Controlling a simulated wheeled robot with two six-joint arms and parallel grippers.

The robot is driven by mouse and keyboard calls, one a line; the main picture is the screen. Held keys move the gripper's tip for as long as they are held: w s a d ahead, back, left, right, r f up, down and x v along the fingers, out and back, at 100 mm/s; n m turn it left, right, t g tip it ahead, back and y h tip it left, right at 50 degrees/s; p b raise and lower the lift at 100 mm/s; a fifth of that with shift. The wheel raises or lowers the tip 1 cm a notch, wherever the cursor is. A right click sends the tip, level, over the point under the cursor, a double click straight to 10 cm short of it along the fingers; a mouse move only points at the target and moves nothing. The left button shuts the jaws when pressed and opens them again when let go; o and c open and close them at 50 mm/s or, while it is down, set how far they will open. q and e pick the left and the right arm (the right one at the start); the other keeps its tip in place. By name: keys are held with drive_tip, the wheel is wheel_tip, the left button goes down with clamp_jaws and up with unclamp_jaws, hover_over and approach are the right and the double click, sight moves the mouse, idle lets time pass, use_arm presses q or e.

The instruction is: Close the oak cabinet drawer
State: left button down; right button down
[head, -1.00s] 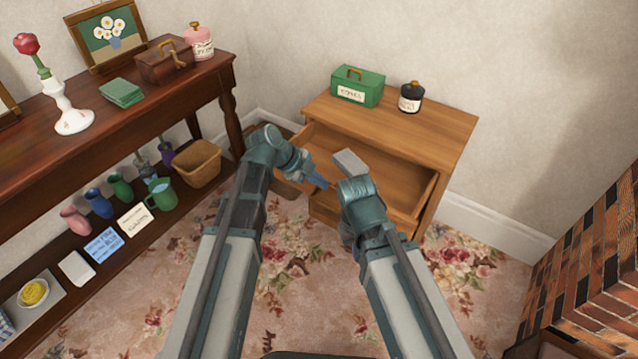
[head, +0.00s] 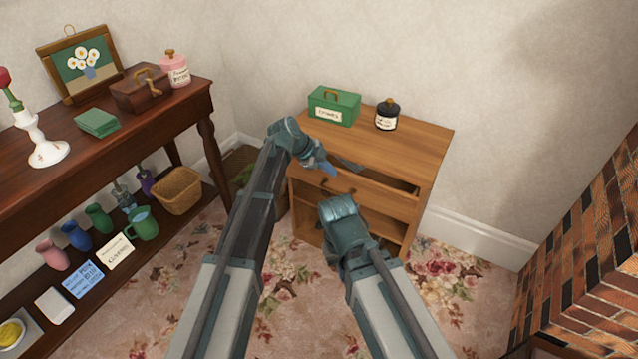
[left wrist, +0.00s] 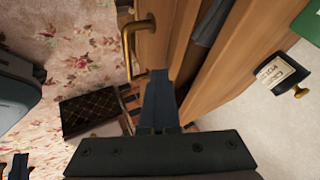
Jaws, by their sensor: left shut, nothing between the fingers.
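The oak cabinet (head: 418,152) stands against the back wall. Its top drawer (head: 375,200) is open by a gap, with the dark inside showing behind its front. The drawer's curved brass handle (left wrist: 130,40) shows in the left wrist view. A grey item (head: 347,163) lies partly visible in the drawer. My left gripper (head: 327,169) is shut and empty, its tips at the drawer front near the upper edge; I cannot tell whether they touch it. My right wrist hangs in front of the cabinet's lower part and its fingers are hidden.
A green box (head: 334,107) and a dark jar (head: 387,116) stand on the cabinet top. A dark wood side table (head: 90,150) with several ornaments is at left, a brick fireplace (head: 580,260) at right. Carpet (head: 290,300) is open in front.

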use_arm(q)
drive_tip(key=shift+w+d, duration=0.45)
drive_tip(key=shift+w, duration=0.35)
drive_tip(key=shift+w+d, duration=0.4)
drive_tip(key=shift+w, duration=0.35)
drive_tip(key=shift+w+d, duration=0.45)
drive_tip(key=shift+w, duration=0.35)
drive_tip(key=shift+w+r, duration=0.1)
use_arm(e)
drive_tip(key=shift+a, duration=0.1)
